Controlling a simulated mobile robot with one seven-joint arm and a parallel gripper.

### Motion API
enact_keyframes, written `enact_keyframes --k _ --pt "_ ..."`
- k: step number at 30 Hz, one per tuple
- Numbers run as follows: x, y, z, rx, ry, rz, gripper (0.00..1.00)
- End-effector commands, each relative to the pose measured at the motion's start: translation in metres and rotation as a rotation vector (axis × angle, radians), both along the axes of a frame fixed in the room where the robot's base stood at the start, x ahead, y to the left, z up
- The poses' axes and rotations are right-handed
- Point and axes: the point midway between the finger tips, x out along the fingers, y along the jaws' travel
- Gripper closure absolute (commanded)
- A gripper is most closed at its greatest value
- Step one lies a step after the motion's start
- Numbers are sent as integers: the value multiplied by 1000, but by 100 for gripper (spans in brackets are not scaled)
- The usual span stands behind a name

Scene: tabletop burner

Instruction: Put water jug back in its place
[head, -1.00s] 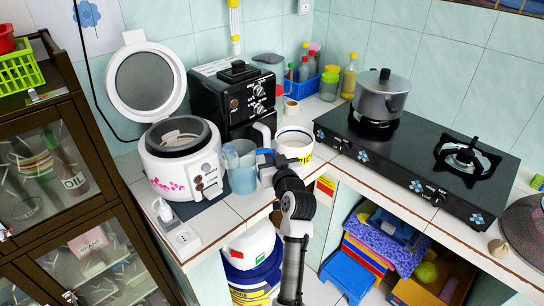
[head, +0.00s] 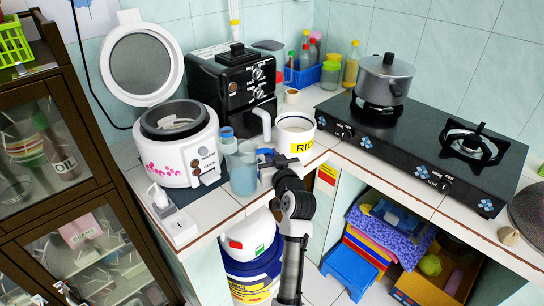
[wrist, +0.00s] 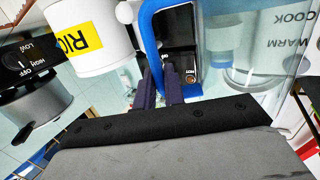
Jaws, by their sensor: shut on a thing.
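The water jug (head: 242,172) is translucent blue with a blue handle. In the head view it is upright at the counter's front, right of the rice cooker. I cannot tell whether its base touches the counter. My gripper (head: 266,166) is to its right, shut on the handle. In the wrist view the blue handle (wrist: 151,40) runs down between the fingers of my gripper (wrist: 160,85). The clear jug body (wrist: 235,55) fills the right side there. The grip itself is partly hidden by the wrist in the head view.
The white rice cooker (head: 188,165) with raised lid is left of the jug. A white RICE mug (head: 295,133) is close behind and right of my gripper, with a black appliance (head: 232,90) behind. The stove (head: 420,145) is farther right. A bucket (head: 253,265) stands below the counter.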

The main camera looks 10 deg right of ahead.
Motion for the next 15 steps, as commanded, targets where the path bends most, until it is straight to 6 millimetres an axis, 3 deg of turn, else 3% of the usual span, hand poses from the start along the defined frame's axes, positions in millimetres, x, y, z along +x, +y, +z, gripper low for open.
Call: enact_keyframes --k 15 --pt "0 0 -9 1 -3 0 100"
